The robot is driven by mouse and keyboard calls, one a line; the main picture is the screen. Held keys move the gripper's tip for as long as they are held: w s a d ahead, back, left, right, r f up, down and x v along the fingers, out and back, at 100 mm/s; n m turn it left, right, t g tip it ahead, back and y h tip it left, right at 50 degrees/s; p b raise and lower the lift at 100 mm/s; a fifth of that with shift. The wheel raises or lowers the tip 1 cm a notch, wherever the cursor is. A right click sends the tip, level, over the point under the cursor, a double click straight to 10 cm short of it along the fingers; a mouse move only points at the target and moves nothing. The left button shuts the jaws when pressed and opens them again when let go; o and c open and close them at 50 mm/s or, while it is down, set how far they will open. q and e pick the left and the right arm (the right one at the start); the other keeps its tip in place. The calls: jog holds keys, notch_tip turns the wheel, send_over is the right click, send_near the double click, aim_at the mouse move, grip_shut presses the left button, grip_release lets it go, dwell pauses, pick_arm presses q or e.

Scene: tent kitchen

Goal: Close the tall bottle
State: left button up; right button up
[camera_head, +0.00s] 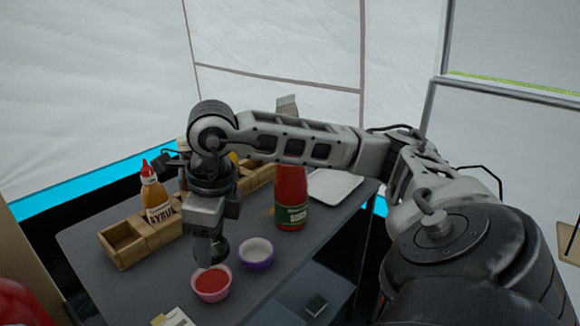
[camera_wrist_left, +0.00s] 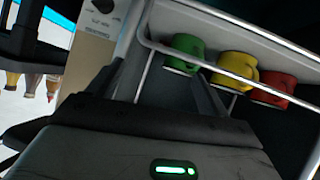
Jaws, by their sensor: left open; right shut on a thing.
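A tall red bottle (camera_head: 291,196) with a green label stands upright on the dark table, right of my right gripper in the head view. My right arm crosses in front of its top, so I cannot see whether it is capped. My right gripper (camera_head: 209,252) points down above the table, behind a bowl of red sauce. It is shut on a small dark-green thing (camera_head: 220,249), mostly hidden by the fingers; I cannot tell for sure that it is a cap. My left gripper (camera_wrist_left: 156,82) is open and empty in the left wrist view, away from the bottle.
A pink bowl of red sauce (camera_head: 211,284) and a purple bowl (camera_head: 256,254) stand close to the right gripper. A syrup bottle (camera_head: 156,197) stands by a wooden box (camera_head: 128,244). A white tray (camera_head: 334,186) lies behind.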

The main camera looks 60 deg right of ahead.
jog(key=a+f+n+g, duration=0.1)
jog(key=a+n, duration=0.2)
jog(key=n, duration=0.5)
jog(key=w+a+f+n+g, duration=0.1)
jog(key=a+f+n, duration=0.1)
jog(key=n, duration=0.7)
jog(key=a+f+n+g, duration=0.1)
jog(key=a+n, duration=0.3)
jog(key=n, duration=0.5)
jog(key=shift+w+f, duration=0.25)
jog(key=shift+f, duration=0.1)
jog(key=n, duration=0.1)
jog(key=a+n, duration=0.1)
jog(key=n, duration=0.2)
jog(key=shift+a+f+h, duration=0.2)
jog(key=shift+f+h, duration=0.15)
jog(key=shift+h, duration=0.05)
